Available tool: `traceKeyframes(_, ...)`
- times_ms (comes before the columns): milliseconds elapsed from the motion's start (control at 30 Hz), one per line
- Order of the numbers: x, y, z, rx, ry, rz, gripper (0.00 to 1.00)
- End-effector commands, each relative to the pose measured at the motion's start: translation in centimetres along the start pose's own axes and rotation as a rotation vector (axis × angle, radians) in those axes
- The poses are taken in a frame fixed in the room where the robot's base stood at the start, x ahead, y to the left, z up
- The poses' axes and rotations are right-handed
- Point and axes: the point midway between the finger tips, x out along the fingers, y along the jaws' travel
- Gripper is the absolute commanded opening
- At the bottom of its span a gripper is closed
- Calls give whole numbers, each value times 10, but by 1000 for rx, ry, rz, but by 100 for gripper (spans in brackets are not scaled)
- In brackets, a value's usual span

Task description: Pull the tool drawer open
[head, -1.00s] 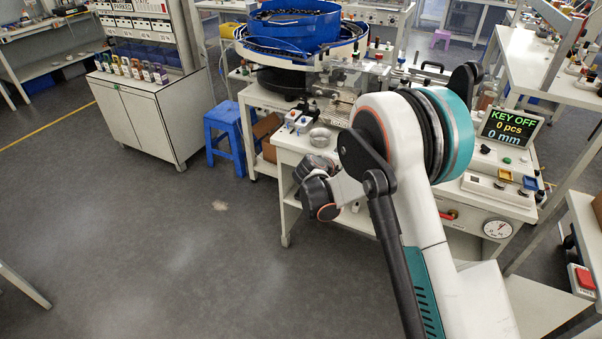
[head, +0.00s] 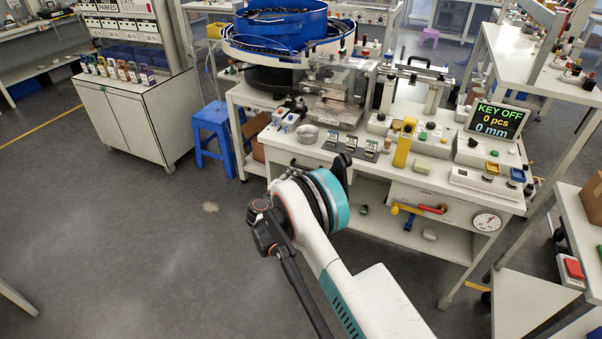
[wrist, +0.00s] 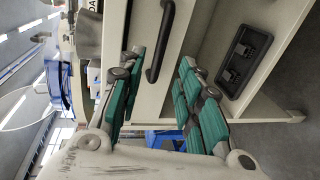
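The tool drawer is a pale front under the bench top in the head view (head: 283,156), partly covered by my arm. It looks shut there. In the wrist view, which is turned sideways, the drawer front (wrist: 148,93) carries a black bar handle (wrist: 161,42). My gripper (wrist: 157,66) is open, with one teal-padded finger on each side of the handle's line. The handle lies ahead of and between the fingertips, and I see no clear contact. The gripper itself is mostly hidden behind my arm in the head view.
A black case (wrist: 245,60) sits on the shelf beside the drawer. A blue stool (head: 212,135) and a white cabinet (head: 130,120) stand left of the bench. Small fixtures and a yellow tool (head: 404,143) stand on the bench top. Floor at front left is clear.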

Motion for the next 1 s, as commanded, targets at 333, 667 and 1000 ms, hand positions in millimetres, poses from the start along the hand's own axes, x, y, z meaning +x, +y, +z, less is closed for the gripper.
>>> traceKeyframes(333, 63, -2, 1, 1, -1, -1, 33)
traceKeyframes(667, 80, 0, 0, 0, 0, -1, 33)
traceKeyframes(1000, 80, 1, 0, 0, 0, -1, 1)
